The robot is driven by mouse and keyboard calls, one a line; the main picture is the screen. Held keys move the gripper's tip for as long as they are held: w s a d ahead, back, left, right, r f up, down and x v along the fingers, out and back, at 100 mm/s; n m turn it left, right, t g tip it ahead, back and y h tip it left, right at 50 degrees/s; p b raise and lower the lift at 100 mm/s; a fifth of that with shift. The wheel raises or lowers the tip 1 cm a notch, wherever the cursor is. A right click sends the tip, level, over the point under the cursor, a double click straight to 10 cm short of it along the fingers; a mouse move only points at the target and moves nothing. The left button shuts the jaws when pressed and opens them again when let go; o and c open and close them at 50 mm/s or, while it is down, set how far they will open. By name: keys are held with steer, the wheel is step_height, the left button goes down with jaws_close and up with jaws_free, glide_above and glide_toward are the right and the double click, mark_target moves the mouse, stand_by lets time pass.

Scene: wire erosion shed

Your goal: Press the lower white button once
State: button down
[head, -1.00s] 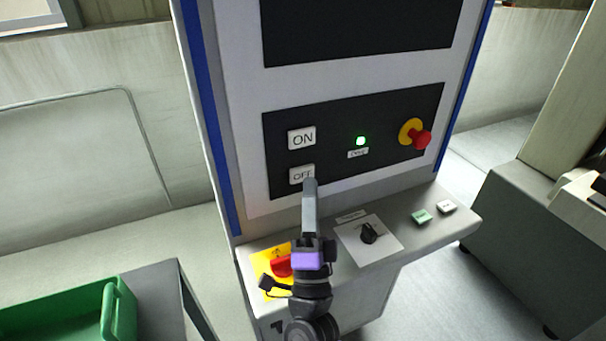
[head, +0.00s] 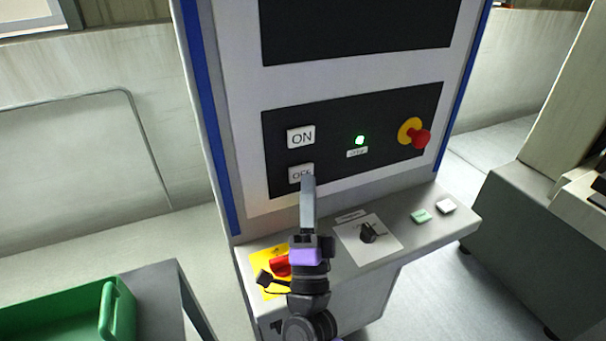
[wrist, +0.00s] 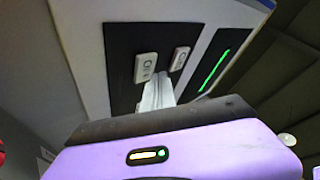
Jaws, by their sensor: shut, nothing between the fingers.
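The lower white button (head: 297,173), marked OFF, sits on the black panel, directly below the white ON button (head: 301,137). My gripper (head: 308,180) is shut and empty, pointing up at the panel. Its fingertips overlap the lower right corner of the OFF button in the head view and hide part of its lettering. In the wrist view, the closed fingers (wrist: 158,94) reach toward the panel beside two white buttons; the nearer one (wrist: 145,67) looks like OFF. I cannot tell whether the fingertips touch it or whether it is pushed in.
A lit green lamp (head: 360,140) and a red emergency knob (head: 420,139) on a yellow collar are right of the buttons. The ledge below carries a red switch (head: 280,264), a black rotary knob (head: 369,232), and small green (head: 421,216) and white (head: 446,206) buttons.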

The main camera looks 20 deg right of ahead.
steer(key=shift+w+d+b, duration=0.3)
steer(key=shift+w+b, duration=0.2)
steer(key=shift+w, duration=0.1)
stand_by(0.9)
stand_by(0.4)
steer(key=shift+s+f+b, duration=0.15)
steer(key=shift+f+b, duration=0.2)
steer(key=shift+f, duration=0.05)
steer(key=shift+s+a+f+p, duration=0.1)
steer(key=shift+s+p, duration=0.3)
steer(key=shift+s, duration=0.8)
steer(key=shift+s+a+f+p, duration=0.1)
steer(key=shift+s+p, duration=0.25)
steer(key=shift+s, duration=0.85)
steer(key=shift+r, duration=0.1)
